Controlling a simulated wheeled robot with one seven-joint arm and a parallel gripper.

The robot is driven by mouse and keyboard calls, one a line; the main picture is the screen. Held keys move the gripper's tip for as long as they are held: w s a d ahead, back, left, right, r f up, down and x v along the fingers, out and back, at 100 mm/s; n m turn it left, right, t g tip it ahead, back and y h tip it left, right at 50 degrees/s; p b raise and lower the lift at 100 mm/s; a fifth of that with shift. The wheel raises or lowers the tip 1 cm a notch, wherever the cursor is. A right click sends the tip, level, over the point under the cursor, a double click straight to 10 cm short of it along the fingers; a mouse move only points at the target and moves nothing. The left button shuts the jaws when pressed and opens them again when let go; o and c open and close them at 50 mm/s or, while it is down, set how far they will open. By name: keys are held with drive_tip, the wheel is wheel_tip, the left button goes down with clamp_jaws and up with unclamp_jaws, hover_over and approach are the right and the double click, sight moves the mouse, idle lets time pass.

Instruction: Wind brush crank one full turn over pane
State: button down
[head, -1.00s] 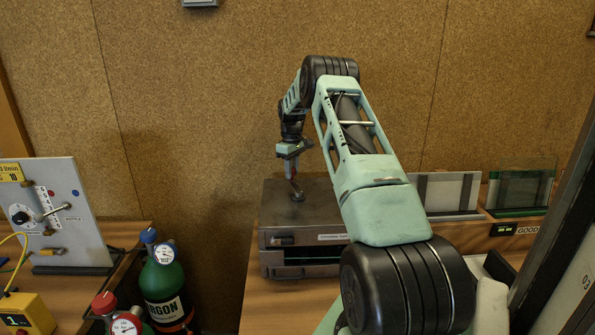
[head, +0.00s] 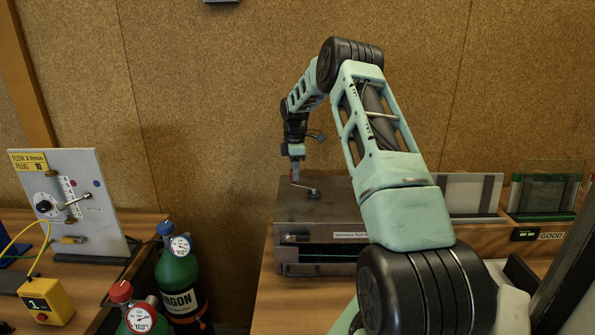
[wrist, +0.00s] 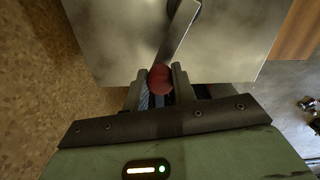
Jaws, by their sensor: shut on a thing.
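The brush crank (head: 305,187) is a metal arm on top of a dark metal box (head: 340,212); its hub is at the right and its arm runs left toward my gripper. My gripper (head: 295,175) is above the box's left rear part. In the wrist view my gripper (wrist: 160,82) is shut on the crank's red knob (wrist: 160,77), and the flat metal crank arm (wrist: 176,40) runs up from it to the hub. A glass pane edge (head: 330,250) shows faintly in the slot in the box's front; the brush itself is hidden inside.
Two framed panes stand in racks at the right, a pale one (head: 470,192) and a green-tinted one (head: 545,187). A gauge panel (head: 75,205), a green argon cylinder (head: 178,280) and a yellow box (head: 45,300) are at the left. The cork wall (head: 220,100) rises close behind.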

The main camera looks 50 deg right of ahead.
drive_tip(key=shift+a+r+n, duration=0.15)
drive_tip(key=shift+a+n, duration=0.15)
drive_tip(key=shift+n, duration=0.2)
drive_tip(key=c, duration=1.1)
unclamp_jaws()
drive_tip(key=shift+c, duration=0.2)
wheel_tip(320, 180, up, 17)
drive_tip(key=b, duration=0.3)
drive_tip(key=shift+r, duration=0.15)
drive_tip(key=shift+a, duration=0.1)
